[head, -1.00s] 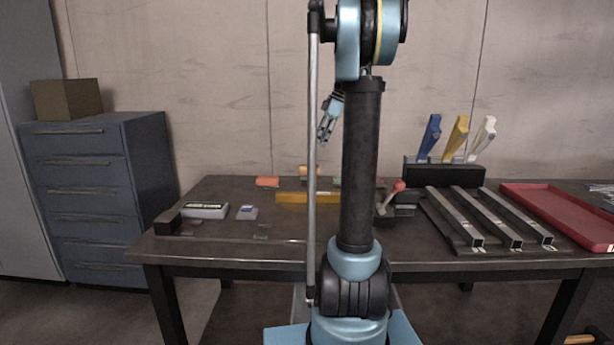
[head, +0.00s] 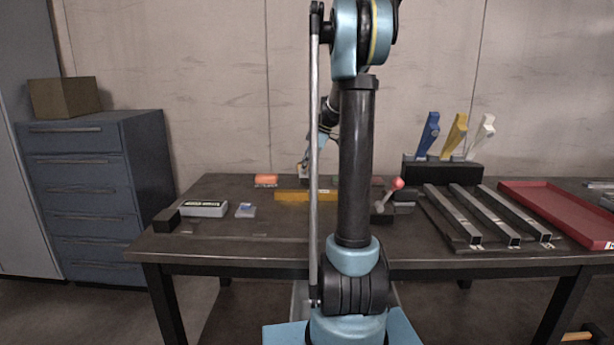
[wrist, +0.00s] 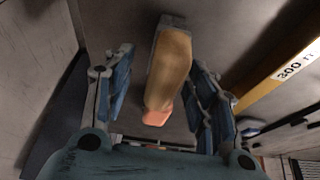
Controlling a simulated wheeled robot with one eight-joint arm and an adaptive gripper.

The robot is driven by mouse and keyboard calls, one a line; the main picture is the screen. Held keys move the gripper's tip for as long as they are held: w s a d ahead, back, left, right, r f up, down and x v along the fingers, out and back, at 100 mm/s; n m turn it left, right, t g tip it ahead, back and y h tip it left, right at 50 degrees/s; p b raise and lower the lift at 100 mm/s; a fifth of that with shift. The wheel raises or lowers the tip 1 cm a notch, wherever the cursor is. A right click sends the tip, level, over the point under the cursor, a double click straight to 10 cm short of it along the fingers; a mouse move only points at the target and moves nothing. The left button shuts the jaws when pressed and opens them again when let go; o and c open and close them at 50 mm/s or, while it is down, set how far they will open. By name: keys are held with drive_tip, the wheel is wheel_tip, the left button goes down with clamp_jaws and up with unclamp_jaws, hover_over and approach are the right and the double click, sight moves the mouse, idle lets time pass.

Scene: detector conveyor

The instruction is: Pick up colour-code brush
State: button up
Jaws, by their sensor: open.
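A tan block-like piece with an orange end, which looks like the brush (wrist: 168,72), lies on the grey tabletop in the wrist view. My gripper (wrist: 165,105) is open, with one blue finger on each side of the brush. Gaps show between the fingers and the brush, and I see no contact. In the head view my gripper (head: 308,168) is low over the back of the table, partly hidden by my arm. The brush is mostly hidden there.
A yellow bar (head: 292,195) lies in front of my gripper; it shows at the right in the wrist view (wrist: 283,72). An orange block (head: 266,181) lies to the left. A rack (head: 440,173) holds blue, yellow and white tools. A red tray (head: 555,212) is far right.

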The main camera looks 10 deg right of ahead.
drive_tip(key=shift+x, duration=1.7)
drive_tip(key=c, duration=1.2)
